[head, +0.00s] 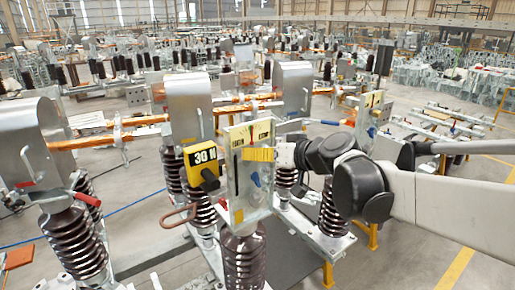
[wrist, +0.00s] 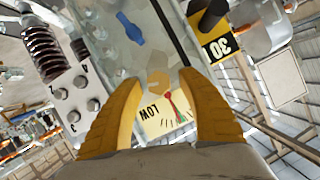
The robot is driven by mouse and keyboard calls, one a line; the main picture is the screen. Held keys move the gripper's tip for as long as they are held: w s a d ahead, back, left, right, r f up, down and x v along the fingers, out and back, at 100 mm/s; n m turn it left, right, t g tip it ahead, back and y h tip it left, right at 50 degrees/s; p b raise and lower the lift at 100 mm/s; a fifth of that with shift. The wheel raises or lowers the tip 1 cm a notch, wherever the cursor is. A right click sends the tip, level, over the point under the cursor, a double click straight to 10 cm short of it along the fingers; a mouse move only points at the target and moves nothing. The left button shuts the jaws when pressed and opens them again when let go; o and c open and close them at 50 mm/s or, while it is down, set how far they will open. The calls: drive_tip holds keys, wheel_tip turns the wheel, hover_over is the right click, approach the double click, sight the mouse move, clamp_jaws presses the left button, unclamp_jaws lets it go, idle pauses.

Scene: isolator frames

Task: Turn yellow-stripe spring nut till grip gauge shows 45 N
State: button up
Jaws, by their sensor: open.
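The yellow grip gauge (head: 202,158) reads 30 N in the head view. It shows upside down with a 30 in the wrist view (wrist: 217,48). My gripper (wrist: 158,80) is open, its two yellow fingers spread on either side of a small tan, rounded part that may be the spring nut (wrist: 158,83). I cannot make out a yellow stripe on it or tell whether the fingers touch it. In the head view my gripper (head: 246,154) is in front of the upright metal plate (head: 237,192), hiding part of it.
A dial marked LOW with a red needle (wrist: 168,108) lies between my fingers. A blue lever (wrist: 130,28) and a block with numbered bolts (wrist: 75,95) are near. Brown ribbed insulators (head: 244,262) and a red-brown loop handle (head: 180,216) stand close around the plate.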

clamp_jaws()
drive_tip(key=shift+d+b, duration=0.1)
drive_tip(key=shift+b, duration=0.2)
drive_tip(key=m+y+b, duration=0.2)
drive_tip(key=shift+f+m+g+b, duration=0.15)
drive_tip(key=shift+m+g+b, duration=0.25)
drive_tip(key=shift+d+m+y+b, duration=0.1)
drive_tip(key=shift+m+y+b, duration=0.9)
drive_tip(key=shift+m+b, duration=0.65)
drive_tip(key=shift+m, duration=0.25)
unclamp_jaws()
drive_tip(key=shift+w, duration=0.1)
